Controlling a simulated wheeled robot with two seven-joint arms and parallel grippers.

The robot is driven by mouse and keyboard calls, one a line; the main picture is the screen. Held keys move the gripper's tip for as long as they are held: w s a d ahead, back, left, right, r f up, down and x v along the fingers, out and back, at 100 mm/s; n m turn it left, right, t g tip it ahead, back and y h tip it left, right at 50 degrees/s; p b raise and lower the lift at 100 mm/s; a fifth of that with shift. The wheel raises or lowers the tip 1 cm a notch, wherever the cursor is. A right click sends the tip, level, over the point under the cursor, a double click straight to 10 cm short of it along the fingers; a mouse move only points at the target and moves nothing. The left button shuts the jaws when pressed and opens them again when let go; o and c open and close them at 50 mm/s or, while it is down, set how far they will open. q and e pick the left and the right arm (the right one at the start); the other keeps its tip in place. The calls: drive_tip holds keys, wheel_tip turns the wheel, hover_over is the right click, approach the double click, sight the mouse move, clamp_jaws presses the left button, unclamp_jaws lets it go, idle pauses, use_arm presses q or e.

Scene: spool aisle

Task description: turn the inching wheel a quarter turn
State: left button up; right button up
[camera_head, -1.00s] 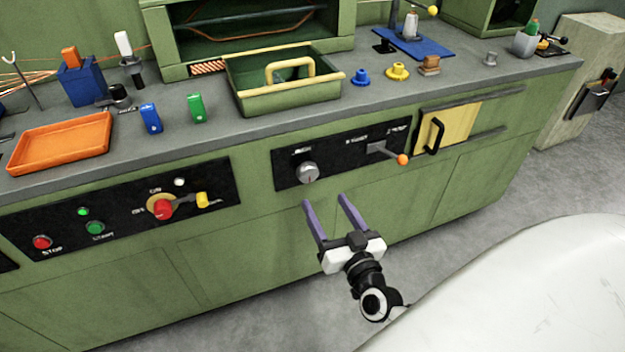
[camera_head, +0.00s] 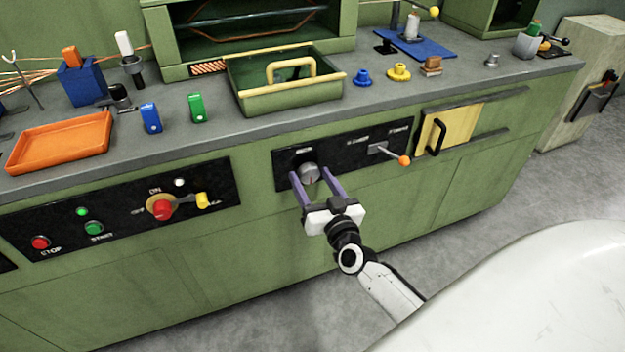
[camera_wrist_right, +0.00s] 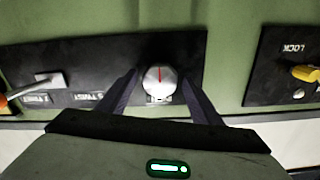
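The inching wheel looks to be the round silver knob (camera_head: 309,173) on the black panel at the middle of the green bench front. It also shows in the right wrist view (camera_wrist_right: 159,80), with a red mark on its face. My right gripper (camera_head: 311,177) is open, its two purple fingers reaching to either side of the knob. In the right wrist view the fingertips (camera_wrist_right: 160,78) stand left and right of the knob, with gaps visible; contact cannot be made out. The knob's label is too small to read. My left gripper is not in view.
A lever with an orange ball (camera_head: 404,160) sticks out right of the knob on the same panel (camera_head: 340,152). A yellow door (camera_head: 452,128) with a black handle is farther right. A panel with a red knob (camera_head: 161,209) and buttons lies left. The bench front below is clear.

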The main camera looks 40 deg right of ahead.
drive_tip(key=c, duration=0.8)
drive_tip(key=shift+c, duration=0.2)
drive_tip(key=shift+m, duration=0.4)
drive_tip(key=m, duration=0.2)
drive_tip(key=shift+m, duration=0.4)
drive_tip(key=m, duration=0.3)
drive_tip(key=shift+m, duration=0.4)
drive_tip(key=m+b, duration=0.1)
drive_tip(key=m, duration=0.4)
drive_tip(key=shift+f, duration=0.1)
drive_tip(key=m+b, duration=0.1)
drive_tip(key=m, duration=0.4)
drive_tip(key=shift+m, duration=0.6)
drive_tip(key=shift+m+b, duration=0.3)
